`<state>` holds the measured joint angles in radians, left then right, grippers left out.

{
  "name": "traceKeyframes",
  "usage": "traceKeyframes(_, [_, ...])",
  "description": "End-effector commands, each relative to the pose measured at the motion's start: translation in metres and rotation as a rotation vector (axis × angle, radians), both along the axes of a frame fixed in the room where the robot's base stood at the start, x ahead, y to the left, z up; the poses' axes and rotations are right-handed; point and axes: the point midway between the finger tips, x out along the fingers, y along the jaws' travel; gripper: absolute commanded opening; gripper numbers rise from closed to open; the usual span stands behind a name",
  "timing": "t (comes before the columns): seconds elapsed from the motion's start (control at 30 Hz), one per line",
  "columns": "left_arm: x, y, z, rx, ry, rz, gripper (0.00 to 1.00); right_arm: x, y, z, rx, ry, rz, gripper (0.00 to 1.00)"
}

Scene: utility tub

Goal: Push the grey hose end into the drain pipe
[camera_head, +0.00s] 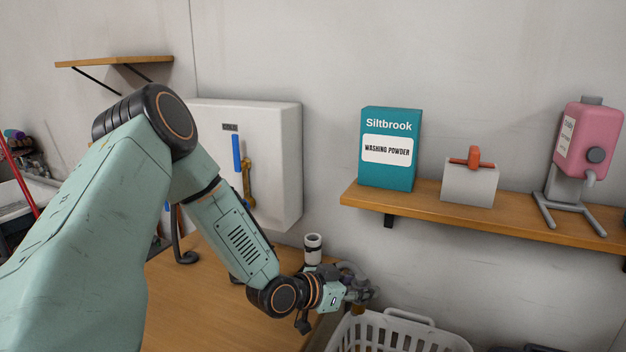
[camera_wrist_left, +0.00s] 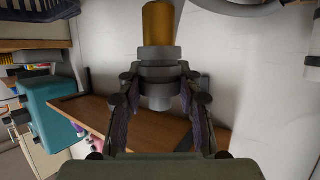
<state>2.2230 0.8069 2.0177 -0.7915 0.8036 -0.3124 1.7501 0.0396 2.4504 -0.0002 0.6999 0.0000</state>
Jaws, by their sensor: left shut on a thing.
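My left gripper (camera_head: 361,294) hangs near the wall, just above the rim of a white basket. In the left wrist view its fingers (camera_wrist_left: 160,102) are shut on the grey hose end (camera_wrist_left: 161,72), a grey stepped collar with a brown-orange section (camera_wrist_left: 158,23). A short white upright pipe with a dark band, which looks like the drain pipe (camera_head: 313,254), stands left of the gripper in the head view. A white banded piece, likely this pipe, shows at the right edge of the wrist view (camera_wrist_left: 312,62). The hose end is apart from it. My right gripper is out of view.
The white laundry basket (camera_head: 372,330) stands below the gripper. A wooden shelf (camera_head: 430,206) on the right holds a teal washing powder box (camera_head: 388,150), a grey block with an orange handle (camera_head: 470,182) and a pink dispenser (camera_head: 585,145). A white wall box (camera_head: 270,165) hangs behind my arm.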

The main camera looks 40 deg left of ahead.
Motion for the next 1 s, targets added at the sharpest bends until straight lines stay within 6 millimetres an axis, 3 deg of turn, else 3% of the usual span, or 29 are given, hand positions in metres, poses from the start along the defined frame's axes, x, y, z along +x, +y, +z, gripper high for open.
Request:
traceKeyframes(0.03, [0.007, 0.01, 0.01, 0.004, 0.0, 0.04, 0.0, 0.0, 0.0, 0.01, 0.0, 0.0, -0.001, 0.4])
traceKeyframes(0.4, [0.048, 0.084, 0.051, 0.002, -0.003, 0.353, 0.0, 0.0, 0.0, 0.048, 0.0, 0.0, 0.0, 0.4])
traceKeyframes(1.0, [0.074, 0.173, 0.122, 0.001, -0.004, 0.792, 0.0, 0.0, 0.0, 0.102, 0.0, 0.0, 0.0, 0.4])
